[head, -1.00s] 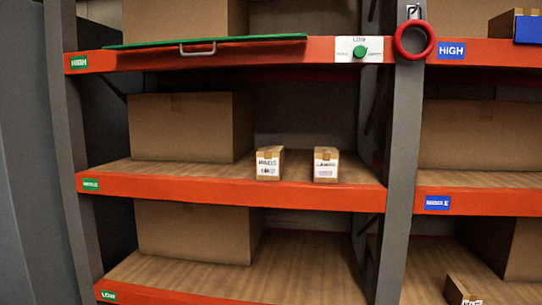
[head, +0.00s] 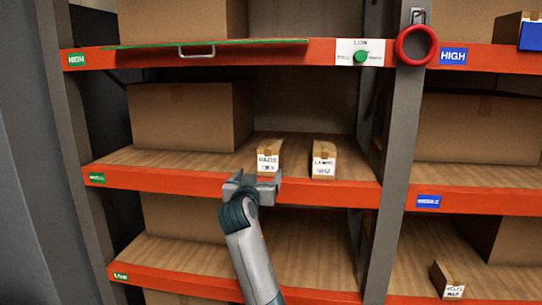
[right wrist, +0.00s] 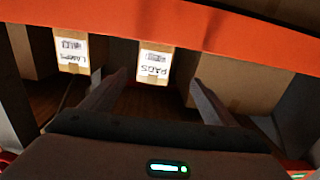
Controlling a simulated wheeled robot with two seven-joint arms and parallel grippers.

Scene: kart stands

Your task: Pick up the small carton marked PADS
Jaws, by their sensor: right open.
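The small carton marked PADS (head: 268,150) stands upright on the middle shelf, near its front edge, with its white label facing me. It also shows in the right wrist view (right wrist: 155,63), with its label upside down, framed between the fingertips. My right gripper (head: 255,180) is just in front of the shelf's edge and overlaps the carton's lower part in the head view. In the right wrist view its two fingers (right wrist: 157,82) are spread apart, with nothing between them. My left gripper is not in view.
A similar carton marked LAMPS (head: 323,160) stands to the right on the same shelf. A large brown box (head: 180,117) is behind on the left. The orange shelf edge (head: 330,194) runs across below the cartons. A grey upright (head: 397,170) with a red ring (head: 414,62) stands right.

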